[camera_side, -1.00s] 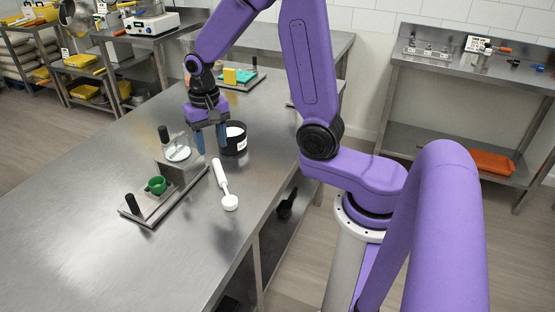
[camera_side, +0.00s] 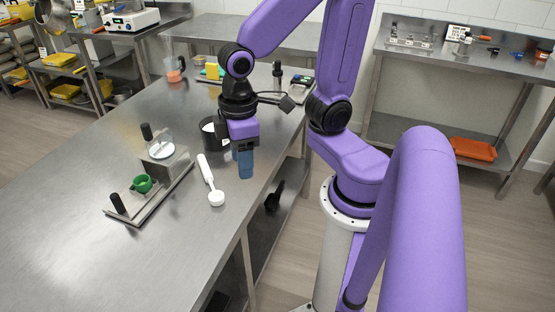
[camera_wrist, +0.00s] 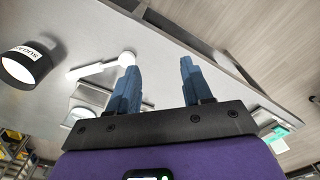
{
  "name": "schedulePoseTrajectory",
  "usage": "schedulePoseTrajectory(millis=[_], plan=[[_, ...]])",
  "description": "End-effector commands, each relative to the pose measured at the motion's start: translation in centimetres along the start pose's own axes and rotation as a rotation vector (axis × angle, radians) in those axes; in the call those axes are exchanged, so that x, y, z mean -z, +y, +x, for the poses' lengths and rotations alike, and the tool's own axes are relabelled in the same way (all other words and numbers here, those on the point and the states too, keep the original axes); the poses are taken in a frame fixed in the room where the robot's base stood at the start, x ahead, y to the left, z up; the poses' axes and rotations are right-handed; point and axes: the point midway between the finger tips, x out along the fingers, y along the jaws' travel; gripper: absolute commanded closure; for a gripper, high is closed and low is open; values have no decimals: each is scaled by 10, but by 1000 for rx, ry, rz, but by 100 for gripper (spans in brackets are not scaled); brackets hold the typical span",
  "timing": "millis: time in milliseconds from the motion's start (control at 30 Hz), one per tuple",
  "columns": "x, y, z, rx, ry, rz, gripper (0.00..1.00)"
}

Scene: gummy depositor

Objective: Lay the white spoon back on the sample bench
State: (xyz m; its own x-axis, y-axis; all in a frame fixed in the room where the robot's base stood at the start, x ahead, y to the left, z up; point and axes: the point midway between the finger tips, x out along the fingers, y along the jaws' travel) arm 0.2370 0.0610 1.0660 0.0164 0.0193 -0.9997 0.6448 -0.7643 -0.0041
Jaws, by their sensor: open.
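The white spoon (camera_side: 208,178) lies on the steel bench (camera_side: 130,257), its round bowl toward the front. In the wrist view the spoon (camera_wrist: 88,70) lies just left of the fingers, its bowl close beside the left fingertip. My gripper (camera_side: 246,170) is to the right of the spoon in the side view, by the bench's right edge. Its two blue fingers overlap in that view. In the wrist view my gripper (camera_wrist: 157,65) is open, with nothing held between its fingers.
A black tub (camera_side: 212,146) with white contents stands behind the spoon, partly behind my gripper. The front of the bench is clear.

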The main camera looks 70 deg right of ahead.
Motion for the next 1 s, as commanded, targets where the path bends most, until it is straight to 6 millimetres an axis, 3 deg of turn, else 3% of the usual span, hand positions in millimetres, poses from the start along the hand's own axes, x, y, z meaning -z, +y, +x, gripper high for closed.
schedulePoseTrajectory(millis=[200,400,1000], plan=[[-38,-27,-5,5,4,-252,50],[-58,-39,-7,8,4,-376,50],[-61,-41,-7,8,4,-398,50]])
